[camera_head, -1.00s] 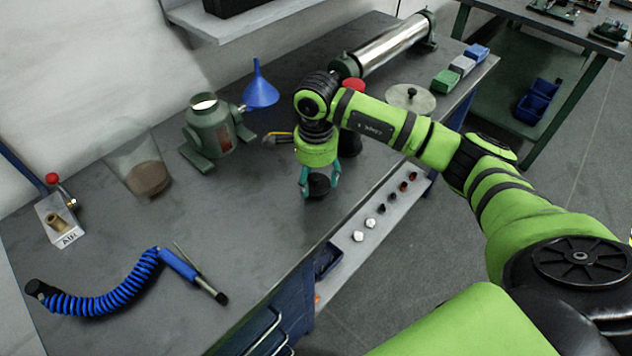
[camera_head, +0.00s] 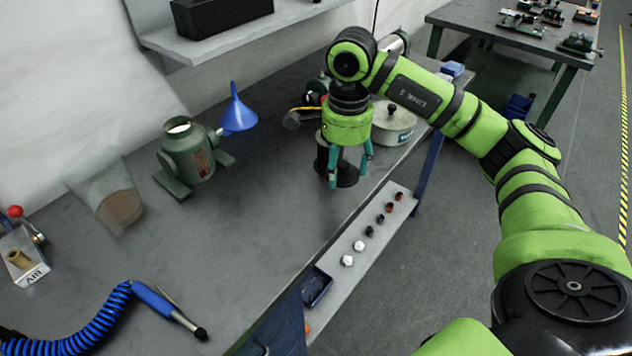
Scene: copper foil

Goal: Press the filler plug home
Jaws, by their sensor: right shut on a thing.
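My right gripper (camera_head: 350,168) points down over the bench, its teal fingers closed around a dark object (camera_head: 349,172) that they partly hide. I cannot tell whether this object is the filler plug, or whether it touches the bench. A black cylindrical piece (camera_head: 322,152) shows just behind the fingers. A green cast vessel (camera_head: 186,158) with a pale round top stands on the bench to the left, and a blue funnel (camera_head: 238,112) is beside it. My left gripper is out of view.
A lidded round pot (camera_head: 393,125) is behind the gripper. Small plugs line the front ledge (camera_head: 338,279). The middle bench (camera_head: 245,225) is clear.

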